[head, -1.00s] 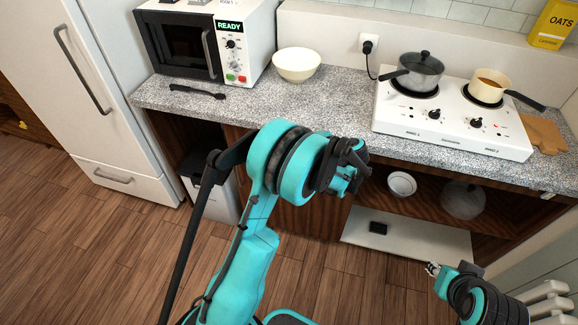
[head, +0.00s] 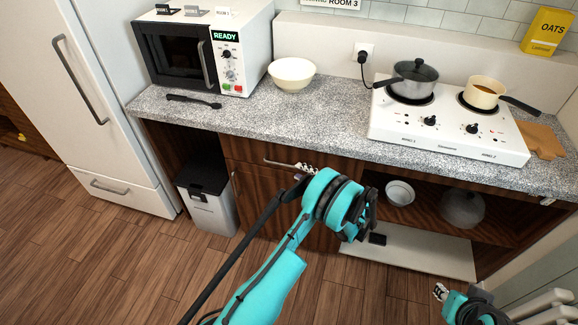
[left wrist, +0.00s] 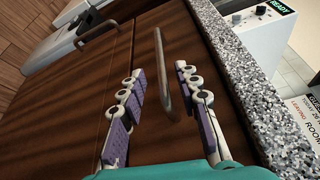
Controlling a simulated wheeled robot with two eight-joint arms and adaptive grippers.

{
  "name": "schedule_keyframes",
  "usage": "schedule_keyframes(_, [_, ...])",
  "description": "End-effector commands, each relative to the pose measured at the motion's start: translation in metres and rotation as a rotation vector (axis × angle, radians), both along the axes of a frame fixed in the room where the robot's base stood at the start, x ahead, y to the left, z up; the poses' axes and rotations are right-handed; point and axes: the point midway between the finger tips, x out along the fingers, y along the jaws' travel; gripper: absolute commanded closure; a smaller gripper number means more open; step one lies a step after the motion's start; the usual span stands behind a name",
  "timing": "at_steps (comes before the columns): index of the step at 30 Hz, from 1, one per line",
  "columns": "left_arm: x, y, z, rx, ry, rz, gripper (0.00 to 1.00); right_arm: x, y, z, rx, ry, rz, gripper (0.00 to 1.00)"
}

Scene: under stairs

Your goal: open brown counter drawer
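The brown drawer (head: 250,150) is a dark wood front just under the counter edge and looks shut. Its thin metal bar handle (head: 277,162) is partly hidden by my left gripper (head: 305,168). In the left wrist view, the drawer front (left wrist: 150,45) fills the middle and the handle (left wrist: 160,60) stands out from it. My left gripper (left wrist: 160,72) is open, with a purple-padded finger on each side of the handle's line and gaps to both. My right gripper (head: 440,291) is at the lower right, away from the drawer; its finger opening is too small to tell.
The speckled counter (head: 330,115) overhangs the drawer. It bears a microwave (head: 205,50), a bowl (head: 292,74) and a stove (head: 450,130) with pots. A trash bin (head: 208,200) stands lower left of the drawer; an open shelf (head: 430,210) is to the right.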

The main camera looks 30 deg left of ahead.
Motion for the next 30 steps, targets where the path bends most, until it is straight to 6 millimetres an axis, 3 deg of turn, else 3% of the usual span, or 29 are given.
schedule_keyframes(15, [0.009,0.069,-0.007,0.003,0.001,0.003,0.67,0.000,0.000,-0.023,0.000,0.000,0.000,0.70])
schedule_keyframes(26, [0.011,0.076,-0.006,0.002,0.001,0.002,0.67,0.000,0.000,-0.024,0.000,0.000,0.000,0.70])
schedule_keyframes(30, [0.011,0.076,-0.006,0.002,0.001,0.002,1.00,0.000,0.000,-0.024,0.000,0.000,0.000,0.70])
